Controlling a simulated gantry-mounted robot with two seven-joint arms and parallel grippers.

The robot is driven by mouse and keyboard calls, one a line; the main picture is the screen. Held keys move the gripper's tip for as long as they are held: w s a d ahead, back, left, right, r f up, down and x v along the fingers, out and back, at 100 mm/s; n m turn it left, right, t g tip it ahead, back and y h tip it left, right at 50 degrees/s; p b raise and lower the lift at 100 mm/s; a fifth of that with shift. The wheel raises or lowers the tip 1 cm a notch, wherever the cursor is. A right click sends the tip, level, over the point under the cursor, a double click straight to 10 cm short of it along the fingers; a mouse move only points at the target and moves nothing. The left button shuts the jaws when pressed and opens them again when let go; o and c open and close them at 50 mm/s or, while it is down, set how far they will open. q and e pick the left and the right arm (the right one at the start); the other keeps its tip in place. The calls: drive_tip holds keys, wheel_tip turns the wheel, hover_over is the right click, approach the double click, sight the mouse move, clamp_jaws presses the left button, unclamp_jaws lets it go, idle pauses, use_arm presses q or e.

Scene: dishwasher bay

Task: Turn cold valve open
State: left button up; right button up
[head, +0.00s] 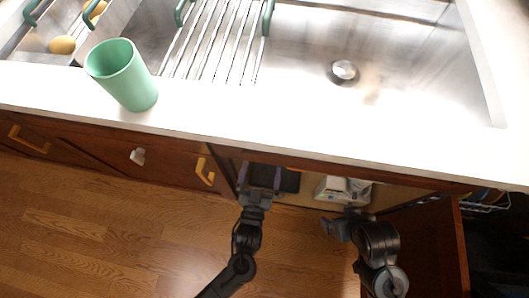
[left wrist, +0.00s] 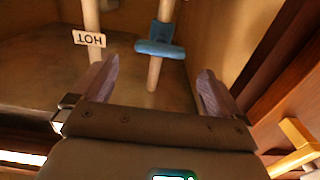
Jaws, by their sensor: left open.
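The blue valve handle (left wrist: 160,47) sits on the right-hand pale pipe (left wrist: 153,75) inside the cabinet under the sink, in the left wrist view. Its long bar lies crosswise to the pipe. A second pipe to its left carries an upside-down HOT tag (left wrist: 89,39). My left gripper (left wrist: 160,70) is open and empty, its purple fingers on either side of the valve pipe in the picture, with the valve ahead of them. In the head view my left gripper (head: 261,174) is at the cabinet opening; the valve is hidden there. My right gripper (head: 336,226) is outside the opening, its jaws unclear.
The white counter (head: 260,125) overhangs the cabinet, with a green cup (head: 122,75) on it by the sink (head: 400,60). White items (head: 338,188) lie in the cabinet. An open cabinet door (head: 425,240) stands at right. A yellow handle (left wrist: 297,145) shows at the wrist view's lower right.

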use_arm(q)
drive_tip(key=w+b, duration=0.1)
drive_tip(key=w, duration=0.1)
drive_tip(key=w+b, duration=0.1)
drive_tip(key=w, duration=0.1)
drive_tip(key=w+d, duration=0.1)
drive_tip(key=w, duration=0.2)
drive_tip(key=shift+b, duration=0.4)
use_arm(e)
wheel_tip(320, 180, down, 4)
drive_tip(key=shift+r, duration=0.25)
use_arm(q)
drive_tip(key=shift+c, duration=0.3)
drive_tip(key=c, duration=0.9)
drive_tip(key=shift+o, duration=0.2)
drive_tip(key=shift+r+n+p, duration=0.1)
drive_tip(key=shift+n+p, duration=1.15)
drive_tip(key=shift+n, duration=0.05)
drive_tip(key=n+p, duration=0.1)
drive_tip(key=n, duration=0.1)
drive_tip(key=shift+n+p, duration=0.35)
drive_tip(key=shift+n, duration=0.05)
drive_tip(key=shift+a+n+p, duration=0.1)
drive_tip(key=shift+n+p, duration=0.25)
drive_tip(key=shift+n, duration=0.35)
use_arm(e)
drive_tip(key=shift+r, duration=2.45)
use_arm(q)
drive_tip(key=shift+f, duration=0.2)
